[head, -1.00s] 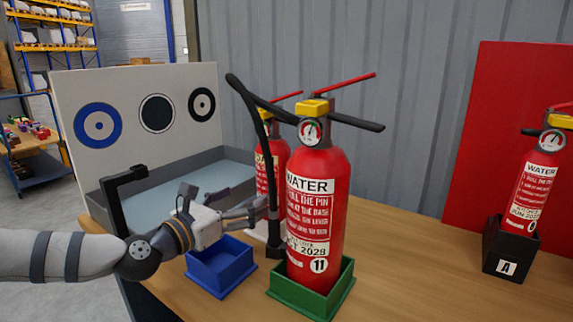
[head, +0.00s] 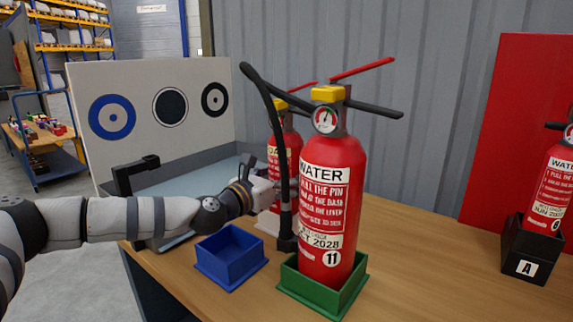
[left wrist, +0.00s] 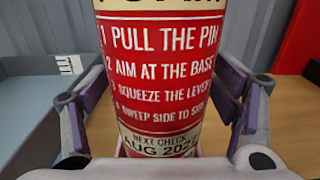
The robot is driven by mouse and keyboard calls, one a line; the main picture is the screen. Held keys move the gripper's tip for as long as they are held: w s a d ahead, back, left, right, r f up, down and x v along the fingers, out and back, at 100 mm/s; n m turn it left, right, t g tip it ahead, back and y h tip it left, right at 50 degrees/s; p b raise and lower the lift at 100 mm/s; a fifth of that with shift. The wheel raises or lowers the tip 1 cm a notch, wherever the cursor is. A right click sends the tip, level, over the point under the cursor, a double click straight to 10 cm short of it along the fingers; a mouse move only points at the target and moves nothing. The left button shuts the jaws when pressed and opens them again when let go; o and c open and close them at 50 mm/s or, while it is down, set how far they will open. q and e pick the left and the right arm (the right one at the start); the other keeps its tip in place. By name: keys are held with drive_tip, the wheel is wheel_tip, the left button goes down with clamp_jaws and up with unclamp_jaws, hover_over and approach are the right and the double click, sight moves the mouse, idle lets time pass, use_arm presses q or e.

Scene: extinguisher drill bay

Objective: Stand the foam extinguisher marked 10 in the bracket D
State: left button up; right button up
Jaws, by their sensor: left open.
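A red extinguisher (head: 293,146) with a cream label stands behind the larger water extinguisher (head: 325,220) marked 11, which partly hides it. In the left wrist view the same extinguisher (left wrist: 155,90) fills the middle, its label reading "pull the pin" and "next check Aug 2027". Its top word is cut off, apparently "foam"; its number is not in view. My left gripper (head: 266,192) is at its left side, open. In the wrist view my left gripper's fingers (left wrist: 160,100) are spread on both sides of the body, not visibly closed on it. Bracket D is not in view.
The water extinguisher stands in a green tray (head: 345,300), its black hose close to my left gripper. An empty blue tray (head: 230,258) is in front. Bracket A (head: 527,262) holds another extinguisher (head: 553,185) at right. A target panel (head: 150,75) stands behind at left.

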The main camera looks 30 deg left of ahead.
sight(286, 146)
use_arm(q)
drive_tip(key=c, duration=1.7)
drive_tip(key=shift+r, duration=0.35)
drive_tip(key=shift+r+p, duration=0.35)
drive_tip(key=shift+r, duration=0.3)
drive_tip(key=shift+r+p, duration=1.3)
drive_tip(key=shift+r, duration=1.35)
use_arm(e)
drive_tip(key=shift+w+r+t, duration=0.2)
drive_tip(key=shift+w+r, duration=0.4)
drive_tip(key=shift+r, duration=0.2)
drive_tip(key=shift+w+r+t, duration=0.2)
drive_tip(key=shift+w+r, duration=0.4)
drive_tip(key=shift+r, duration=0.2)
use_arm(q)
drive_tip(key=shift+f, duration=0.1)
